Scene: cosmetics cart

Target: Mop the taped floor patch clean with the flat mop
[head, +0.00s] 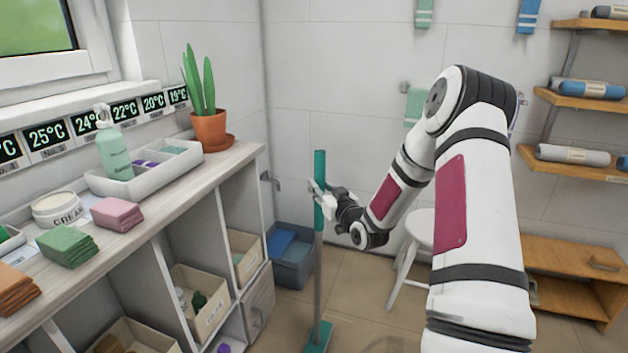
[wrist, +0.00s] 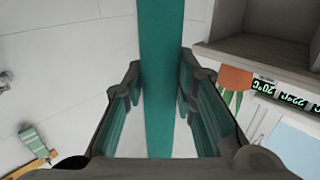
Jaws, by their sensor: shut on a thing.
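The flat mop stands upright in the head view, with a teal grip (head: 320,178), a grey pole and a teal head (head: 319,338) down on the tiled floor at the bottom edge. My gripper (head: 320,194) is shut on the teal grip, below its top end. In the wrist view the teal handle (wrist: 160,75) runs between the two fingers of my gripper (wrist: 160,100). The taped floor patch does not show in either view. The lower part of the mop head is cut off by the frame edge.
A cabinet with a wooden top (head: 150,190) and open bins stands left of the mop. A blue-grey tub (head: 290,270) sits behind it by the wall. A white stool (head: 412,250) and a wooden drawer unit (head: 570,265) stand to the right. Some tiled floor (head: 350,285) is clear between them.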

